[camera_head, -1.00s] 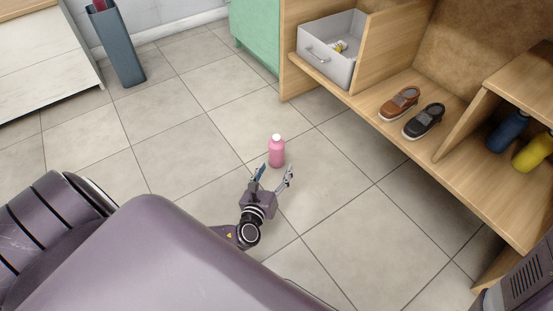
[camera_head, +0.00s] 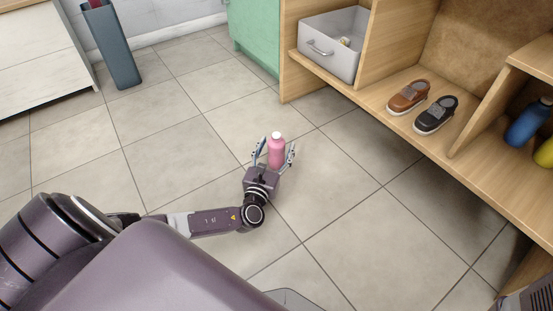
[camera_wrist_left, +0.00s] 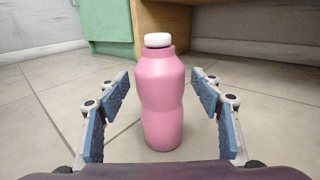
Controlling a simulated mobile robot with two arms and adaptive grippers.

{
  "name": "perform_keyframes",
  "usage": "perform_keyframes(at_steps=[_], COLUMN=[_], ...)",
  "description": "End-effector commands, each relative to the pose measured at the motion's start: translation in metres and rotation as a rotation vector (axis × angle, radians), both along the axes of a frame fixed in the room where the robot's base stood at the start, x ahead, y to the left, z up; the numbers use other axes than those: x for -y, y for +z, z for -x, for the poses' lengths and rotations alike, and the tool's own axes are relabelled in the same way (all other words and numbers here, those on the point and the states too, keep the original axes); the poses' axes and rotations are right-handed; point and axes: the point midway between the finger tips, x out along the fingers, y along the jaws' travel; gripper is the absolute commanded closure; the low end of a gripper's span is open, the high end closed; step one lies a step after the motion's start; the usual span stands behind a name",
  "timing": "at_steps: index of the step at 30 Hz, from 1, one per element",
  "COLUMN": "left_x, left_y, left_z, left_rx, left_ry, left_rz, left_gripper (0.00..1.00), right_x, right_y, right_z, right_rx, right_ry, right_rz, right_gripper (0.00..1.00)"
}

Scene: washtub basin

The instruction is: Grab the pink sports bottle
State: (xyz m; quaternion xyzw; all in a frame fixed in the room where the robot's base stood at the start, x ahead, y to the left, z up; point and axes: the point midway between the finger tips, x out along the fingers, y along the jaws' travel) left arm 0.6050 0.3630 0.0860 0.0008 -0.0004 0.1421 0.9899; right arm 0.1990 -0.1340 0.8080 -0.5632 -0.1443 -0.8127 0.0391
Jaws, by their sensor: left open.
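The pink sports bottle (camera_head: 276,152) with a white cap stands upright on the tiled floor. My left gripper (camera_head: 274,153) is open, with one finger on each side of the bottle. In the left wrist view the bottle (camera_wrist_left: 162,100) stands between the two open fingers of my left gripper (camera_wrist_left: 161,115), with a visible gap on both sides. The lower part of the bottle is partly hidden by the gripper in the head view. My right gripper is not in view.
A wooden shelf unit (camera_head: 430,155) stands at the right, holding a grey drawer box (camera_head: 330,50), a brown shoe (camera_head: 408,97), a black shoe (camera_head: 435,115) and a blue bottle (camera_head: 527,124). A grey bin (camera_head: 112,48) stands at the back left. The floor around the pink bottle is clear.

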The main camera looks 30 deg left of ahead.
Motion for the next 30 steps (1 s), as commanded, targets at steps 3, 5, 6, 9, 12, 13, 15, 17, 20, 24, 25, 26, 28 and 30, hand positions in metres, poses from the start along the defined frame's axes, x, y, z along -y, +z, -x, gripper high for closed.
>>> perform_keyframes(at_steps=[3,5,6,9,12,13,15,17,20,24,25,26,28,30], left_x=[-0.0007,-0.0006,-0.0005,-0.0005,-0.0004,-0.0004,-0.0003,-0.0003,-0.0004,-0.0006,-0.0006,-0.0006,-0.0006,-0.0006], left_y=[0.0002,0.0005,0.0006,0.0004,0.0003,0.0003,0.0002,0.0002,0.0000,0.0017,0.0017,0.0017,0.0016,0.0017], left_z=[-0.0020,-0.0018,-0.0018,-0.0016,-0.0016,-0.0016,-0.0015,-0.0015,-0.0013,-0.0020,-0.0020,-0.0020,-0.0019,-0.0019], left_rx=[-0.001,-0.001,-0.001,-0.001,-0.002,-0.002,-0.002,-0.002,-0.002,0.002,0.002,0.002,0.001,0.001], left_ry=[0.000,0.000,0.000,0.000,0.000,0.000,0.000,0.000,0.000,0.001,0.001,0.001,0.001,0.001], left_rz=[0.000,0.000,0.000,0.001,0.002,0.002,0.002,0.002,0.002,0.000,0.000,0.000,0.001,0.001], left_gripper=[0.40,0.40,0.40,0.47,0.58,0.61,0.69,0.75,0.86,1.00,1.00,1.00,1.00,1.00], right_x=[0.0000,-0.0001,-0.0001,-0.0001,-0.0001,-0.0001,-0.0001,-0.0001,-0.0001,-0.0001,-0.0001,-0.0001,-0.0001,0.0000], right_y=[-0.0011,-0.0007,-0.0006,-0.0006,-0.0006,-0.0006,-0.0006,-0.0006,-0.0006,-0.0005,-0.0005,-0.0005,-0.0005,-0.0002], right_z=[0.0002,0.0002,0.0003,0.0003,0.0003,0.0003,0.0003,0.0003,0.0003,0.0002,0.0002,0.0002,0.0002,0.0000], right_rx=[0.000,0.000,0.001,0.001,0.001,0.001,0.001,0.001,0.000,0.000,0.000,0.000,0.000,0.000], right_ry=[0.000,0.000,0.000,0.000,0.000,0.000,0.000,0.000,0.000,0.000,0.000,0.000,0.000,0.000], right_rz=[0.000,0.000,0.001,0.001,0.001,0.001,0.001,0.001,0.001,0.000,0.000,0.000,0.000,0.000], right_gripper=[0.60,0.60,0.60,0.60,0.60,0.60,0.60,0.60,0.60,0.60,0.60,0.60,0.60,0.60])
